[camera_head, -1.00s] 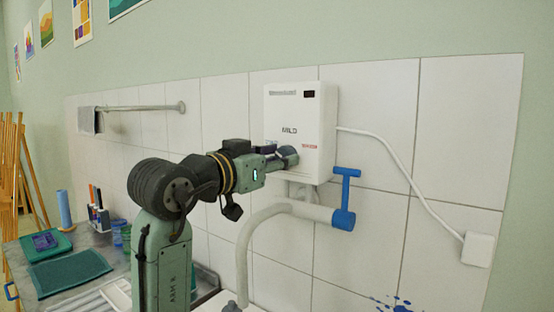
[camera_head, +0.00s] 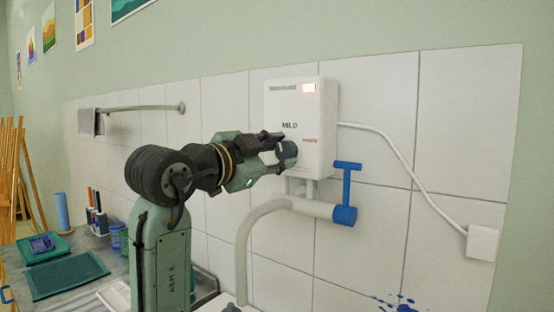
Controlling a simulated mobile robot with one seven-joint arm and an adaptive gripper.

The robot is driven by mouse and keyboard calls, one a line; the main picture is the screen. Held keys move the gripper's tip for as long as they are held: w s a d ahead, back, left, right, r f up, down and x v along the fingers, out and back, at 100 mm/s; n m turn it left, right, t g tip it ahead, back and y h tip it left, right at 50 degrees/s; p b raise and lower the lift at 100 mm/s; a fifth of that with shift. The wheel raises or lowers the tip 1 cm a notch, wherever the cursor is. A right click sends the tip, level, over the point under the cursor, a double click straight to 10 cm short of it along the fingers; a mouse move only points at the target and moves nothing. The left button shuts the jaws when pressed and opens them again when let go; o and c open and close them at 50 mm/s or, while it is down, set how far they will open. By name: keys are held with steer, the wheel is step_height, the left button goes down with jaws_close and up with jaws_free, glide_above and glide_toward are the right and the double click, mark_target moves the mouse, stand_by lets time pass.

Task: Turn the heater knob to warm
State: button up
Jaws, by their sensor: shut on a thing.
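The white heater box (camera_head: 302,108) is mounted on the tiled wall. It has a lit pinkish display (camera_head: 309,88), a dark "MILD" label and a small red label that I cannot read. Its dark grey round knob (camera_head: 288,151) is low on the front. My gripper (camera_head: 277,151) comes from the left and is shut on the knob, one finger above it and one below. The fingers partly cover the knob, and I cannot read its setting.
A blue-handled tap valve (camera_head: 346,193) and a white curved pipe (camera_head: 243,250) are just below the heater. A white cable runs right to a wall box (camera_head: 482,243). A towel rail (camera_head: 140,107) is at left. A counter with a green mat (camera_head: 68,275) is at lower left.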

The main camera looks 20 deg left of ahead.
steer(key=m+b, duration=0.1)
steer(key=m, duration=0.3)
steer(key=shift+m, duration=0.4)
steer(key=m, duration=0.3)
steer(key=shift+m+b, duration=0.3)
steer(key=shift+b, duration=0.1)
steer(key=m, duration=0.3)
steer(key=shift+m, duration=0.3)
steer(key=shift+m+b, duration=0.4)
steer(key=shift+m, duration=1.5)
steer(key=o, duration=1.2)
steer(key=shift+c, duration=0.2)
